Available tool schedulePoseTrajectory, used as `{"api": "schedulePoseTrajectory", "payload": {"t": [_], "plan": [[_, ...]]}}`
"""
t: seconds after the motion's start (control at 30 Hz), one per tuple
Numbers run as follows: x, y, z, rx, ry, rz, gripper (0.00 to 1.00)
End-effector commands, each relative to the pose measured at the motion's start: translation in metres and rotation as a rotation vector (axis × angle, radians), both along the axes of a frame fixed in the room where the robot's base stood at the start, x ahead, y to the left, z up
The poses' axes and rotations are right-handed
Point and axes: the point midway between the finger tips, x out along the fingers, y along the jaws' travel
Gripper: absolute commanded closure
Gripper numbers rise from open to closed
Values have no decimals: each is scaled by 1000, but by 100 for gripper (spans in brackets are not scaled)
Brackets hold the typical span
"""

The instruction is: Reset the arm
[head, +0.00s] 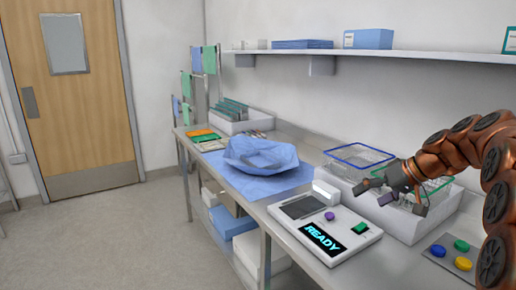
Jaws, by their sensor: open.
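My copper-coloured arm comes in from the right edge. My gripper (393,201) is open and empty, with its fingers hanging above the front of the white tray that holds the wire baskets. A white control unit (345,250) stands to the left of the gripper, apart from it. Its screen (322,236) reads "READY". The unit has a purple knob and a green button. The gripper partly hides the basket with the green rim (441,182).
A basket with a blue rim (362,148) stands behind the gripper. A blue wrapped bundle (259,156) lies on blue cloth further left. A panel (437,257) with coloured buttons is at the right. A wall shelf (390,56) runs above. The floor at left is clear.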

Motion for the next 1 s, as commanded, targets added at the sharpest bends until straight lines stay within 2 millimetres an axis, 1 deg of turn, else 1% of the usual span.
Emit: {"api": "schedulePoseTrajectory", "payload": {"t": [0.03, 0.1, 0.17, 0.2, 0.37, 0.5, 0.6, 0.77, 0.8, 0.87, 0.9, 0.97, 1.0], "plan": [[-13, 17, 3, -9, 33, 4, 0], [-31, 35, -2, -21, 88, -1, 0], [-46, 49, -5, -37, 127, -5, 0], [-57, 58, -8, -46, 157, -7, 0], [-106, 89, -19, -97, 266, -16, 0], [-152, 110, -29, -152, 351, -27, 0], [-186, 121, -37, -198, 406, -36, 0], [-241, 131, -50, -279, 481, -53, 0], [-256, 132, -54, -300, 499, -59, 0], [-277, 133, -59, -334, 523, -64, 0], [-291, 133, -63, -356, 540, -69, 0], [-312, 132, -68, -390, 560, -77, 0], [-326, 131, -72, -413, 574, -80, 0]]}}
